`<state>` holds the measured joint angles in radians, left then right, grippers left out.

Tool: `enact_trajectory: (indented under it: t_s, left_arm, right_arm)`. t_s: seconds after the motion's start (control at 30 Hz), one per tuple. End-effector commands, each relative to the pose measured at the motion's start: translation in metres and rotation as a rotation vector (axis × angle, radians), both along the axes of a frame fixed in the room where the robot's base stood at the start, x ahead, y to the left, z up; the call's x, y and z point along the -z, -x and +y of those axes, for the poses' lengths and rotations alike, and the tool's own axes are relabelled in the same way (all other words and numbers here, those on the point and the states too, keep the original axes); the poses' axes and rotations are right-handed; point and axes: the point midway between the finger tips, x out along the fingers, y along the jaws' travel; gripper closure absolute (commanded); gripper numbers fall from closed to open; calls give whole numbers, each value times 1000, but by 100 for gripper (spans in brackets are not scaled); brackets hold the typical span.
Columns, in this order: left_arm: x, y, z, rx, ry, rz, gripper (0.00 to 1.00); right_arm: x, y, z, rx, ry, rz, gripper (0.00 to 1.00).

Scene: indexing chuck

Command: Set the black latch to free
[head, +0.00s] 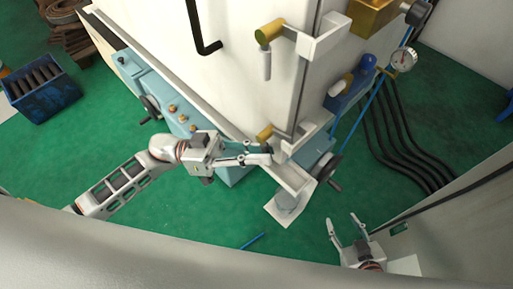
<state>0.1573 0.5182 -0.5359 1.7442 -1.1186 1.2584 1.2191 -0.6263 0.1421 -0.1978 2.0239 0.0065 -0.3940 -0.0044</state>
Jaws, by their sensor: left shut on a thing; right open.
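My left gripper (267,155) reaches in from the left to the front corner of the white machine. Its fingers are shut on a small dark part there, which looks like the black latch (266,149). The fingers hide most of it, so its setting cannot be told. It sits just below a brass cylinder (265,132) and beside a pale bracket. My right gripper (342,220) is open and empty, low at the right above the green floor, well apart from the machine.
Black hoses (390,140) and a gauge (403,60) are at the right. A blue crate (42,88) stands far left.

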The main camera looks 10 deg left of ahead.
Motion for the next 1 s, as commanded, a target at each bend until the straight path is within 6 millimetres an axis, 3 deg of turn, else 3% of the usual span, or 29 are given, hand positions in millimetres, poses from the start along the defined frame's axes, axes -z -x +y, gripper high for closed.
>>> enact_trajectory:
  t_s: [0.43,1.0]
  left_arm:
    - [-1,7,-10,-2,206,152,100]
    - [-3,8,-11,-1,246,179,100]
  right_arm:
    - [6,4,0,-2,4,8,58]
    - [2,-3,-2,0,7,-4,58]
